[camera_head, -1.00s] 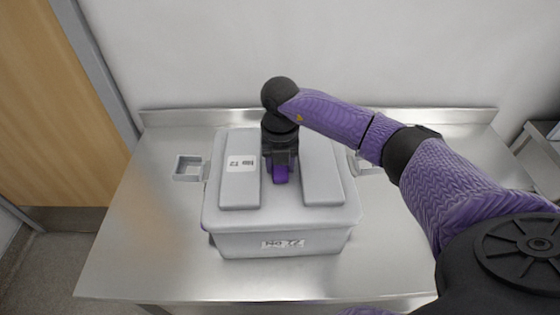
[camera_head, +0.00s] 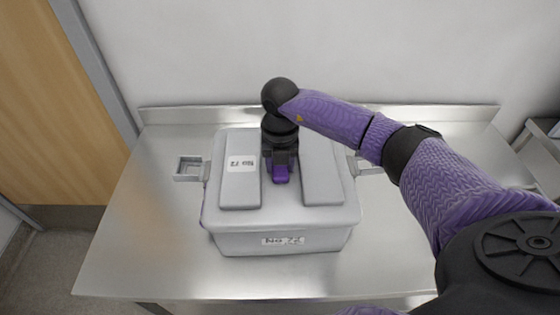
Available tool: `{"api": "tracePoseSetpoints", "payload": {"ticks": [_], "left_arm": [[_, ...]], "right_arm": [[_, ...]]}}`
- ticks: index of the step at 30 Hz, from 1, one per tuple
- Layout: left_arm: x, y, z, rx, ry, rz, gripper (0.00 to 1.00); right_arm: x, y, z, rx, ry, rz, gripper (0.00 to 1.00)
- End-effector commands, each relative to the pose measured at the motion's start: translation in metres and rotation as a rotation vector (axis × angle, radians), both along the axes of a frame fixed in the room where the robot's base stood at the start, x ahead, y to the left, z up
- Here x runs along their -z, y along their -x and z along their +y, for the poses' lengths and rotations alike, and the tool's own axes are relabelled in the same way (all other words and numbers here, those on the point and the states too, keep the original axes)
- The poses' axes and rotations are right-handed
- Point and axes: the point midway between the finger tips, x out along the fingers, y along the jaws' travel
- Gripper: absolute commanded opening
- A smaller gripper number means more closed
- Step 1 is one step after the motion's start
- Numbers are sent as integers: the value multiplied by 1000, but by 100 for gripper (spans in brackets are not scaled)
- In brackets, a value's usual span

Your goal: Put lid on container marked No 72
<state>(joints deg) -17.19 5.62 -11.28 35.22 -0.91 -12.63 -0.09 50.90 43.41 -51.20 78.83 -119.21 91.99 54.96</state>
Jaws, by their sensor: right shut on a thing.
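The light grey container (camera_head: 245,241) marked No 72 on its front stands on the steel table. The grey lid (camera_head: 322,172), with two raised blocks and a No 72 label on the left block, lies over the container's top. Whether it is fully seated I cannot tell. My right gripper (camera_head: 280,175) points down between the two blocks and is shut on the lid's middle part, which its fingers hide. My left gripper is not in view.
The steel table (camera_head: 135,245) is bare to the left and right of the container. Side handles (camera_head: 190,168) stick out at both sides. A wall and raised table edge (camera_head: 190,117) stand behind. A wooden door (camera_head: 50,110) is at left.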

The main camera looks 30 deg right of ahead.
Motion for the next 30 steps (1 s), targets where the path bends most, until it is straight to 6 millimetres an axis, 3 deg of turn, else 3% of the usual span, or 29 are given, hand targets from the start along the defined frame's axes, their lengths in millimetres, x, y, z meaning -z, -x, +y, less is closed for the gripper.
{"api": "tracePoseSetpoints", "payload": {"ticks": [19, 20, 21, 25, 30], "left_arm": [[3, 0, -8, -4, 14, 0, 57], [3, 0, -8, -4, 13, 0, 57], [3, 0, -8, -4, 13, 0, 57], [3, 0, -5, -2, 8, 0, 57], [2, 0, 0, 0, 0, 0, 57]], "right_arm": [[3, 0, 0, 0, 0, -1, 0], [3, 0, 0, 0, 0, -1, 52], [3, 0, 0, 0, 0, -1, 60], [3, 0, 0, 0, 0, -1, 88], [4, 0, 0, 0, 0, 0, 91]]}}
